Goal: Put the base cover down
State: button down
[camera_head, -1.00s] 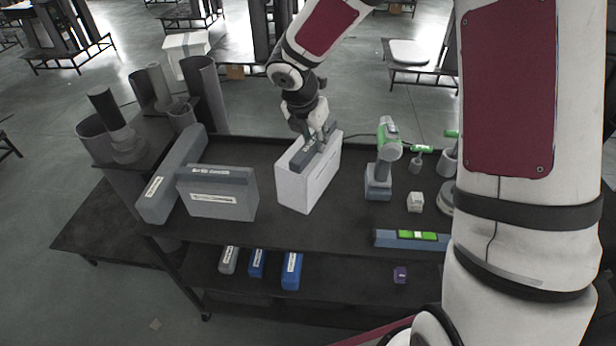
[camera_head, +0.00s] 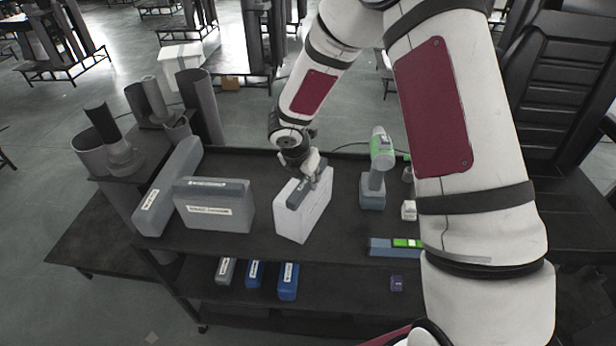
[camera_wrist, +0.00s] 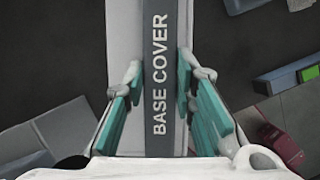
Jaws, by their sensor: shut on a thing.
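The base cover (camera_head: 307,191) is a dark grey bar along the top of a white box (camera_head: 292,222), in the middle of the black table. Its label reads BASE COVER in the wrist view (camera_wrist: 164,75). My gripper (camera_head: 312,170) comes from above, with its teal finger pads on both sides of the dark bar in the wrist view (camera_wrist: 163,110). It is shut on the base cover. The white box is directly under the bar, over the table's upper surface. I cannot tell whether its underside touches the table.
A grey case (camera_head: 222,216) and a long grey box (camera_head: 168,190) stand to the left. A green and grey drill (camera_head: 378,170) stands to the right. A blue and green level (camera_head: 395,246) lies by the front edge. Small blue cases (camera_head: 288,281) lie on the lower shelf.

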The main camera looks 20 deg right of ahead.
jog(key=c, duration=1.3)
grip_release()
jog(key=shift+f, duration=0.1)
jog(key=s+r+m, duration=0.3)
jog(key=s+r, duration=0.1)
jog(key=r, duration=0.5)
jog(key=s+r+m, duration=0.3)
jog(key=s+r, duration=0.1)
jog(key=r, duration=0.6)
jog(key=s+r+m+y, duration=0.1)
jog(key=s+r+m, duration=0.3)
jog(key=s+m, duration=0.3)
jog(key=s+r+m+t+y, duration=0.1)
jog(key=s+r+m, duration=0.3)
jog(key=s+m, duration=0.3)
jog(key=s+r+m+t+y, duration=0.1)
jog(key=s+r+m, duration=0.3)
jog(key=s+m, duration=0.3)
jog(key=shift+s+d+r, duration=0.1)
jog(key=shift+s+r, duration=0.15)
jog(key=shift+s, duration=0.2)
